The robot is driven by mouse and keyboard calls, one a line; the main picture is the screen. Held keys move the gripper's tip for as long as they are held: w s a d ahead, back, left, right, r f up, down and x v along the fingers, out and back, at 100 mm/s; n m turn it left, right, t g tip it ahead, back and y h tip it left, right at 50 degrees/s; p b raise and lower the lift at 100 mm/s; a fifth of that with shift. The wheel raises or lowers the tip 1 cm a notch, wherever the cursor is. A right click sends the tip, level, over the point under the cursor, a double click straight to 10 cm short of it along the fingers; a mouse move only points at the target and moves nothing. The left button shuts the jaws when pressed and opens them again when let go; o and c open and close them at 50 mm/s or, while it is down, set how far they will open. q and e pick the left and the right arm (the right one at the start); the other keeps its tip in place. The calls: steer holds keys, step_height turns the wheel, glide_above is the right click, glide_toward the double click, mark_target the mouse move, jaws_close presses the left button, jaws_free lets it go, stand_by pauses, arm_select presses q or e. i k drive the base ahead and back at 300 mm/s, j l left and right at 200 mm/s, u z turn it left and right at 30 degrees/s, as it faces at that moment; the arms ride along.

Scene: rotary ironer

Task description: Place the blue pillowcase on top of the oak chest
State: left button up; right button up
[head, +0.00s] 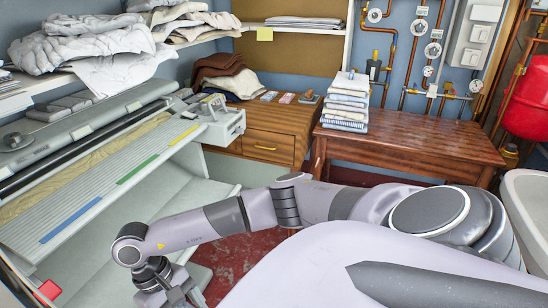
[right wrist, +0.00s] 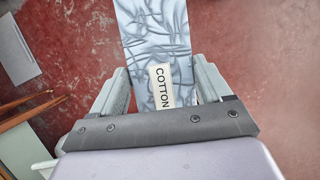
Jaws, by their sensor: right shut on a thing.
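In the right wrist view my right gripper (right wrist: 162,88) is shut on a flat, pale blue-grey creased cloth (right wrist: 152,40) with a cream "COTTON" label; it looks like the blue pillowcase. It hangs above the red floor. In the head view my right gripper (head: 178,296) is at the bottom edge, in front of the ironer; the cloth cannot be made out there. The oak chest (head: 268,148), a brown wooden drawer unit, stands at the back centre, well beyond the gripper. Brown and cream folded cloths and small flat items lie on its top. My left gripper is not in view.
The rotary ironer (head: 110,165) fills the left side. A darker wooden table (head: 425,140) with a folded linen stack (head: 346,100) stands right of the chest. Shelves with white bedding (head: 85,50) are above left. A white basin (head: 530,200) and red tank (head: 530,100) are at right.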

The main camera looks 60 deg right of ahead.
mark_target(287, 118)
steer(key=i+l+z, duration=0.25)
steer(key=l, duration=0.4)
steer(key=i+l+z, duration=0.2)
steer(key=l, duration=0.45)
steer(key=i+l+z, duration=0.25)
steer(key=i+l, duration=0.2)
steer(key=i+l+z, duration=0.25)
steer(key=i+l, duration=0.15)
steer(key=l, duration=0.2)
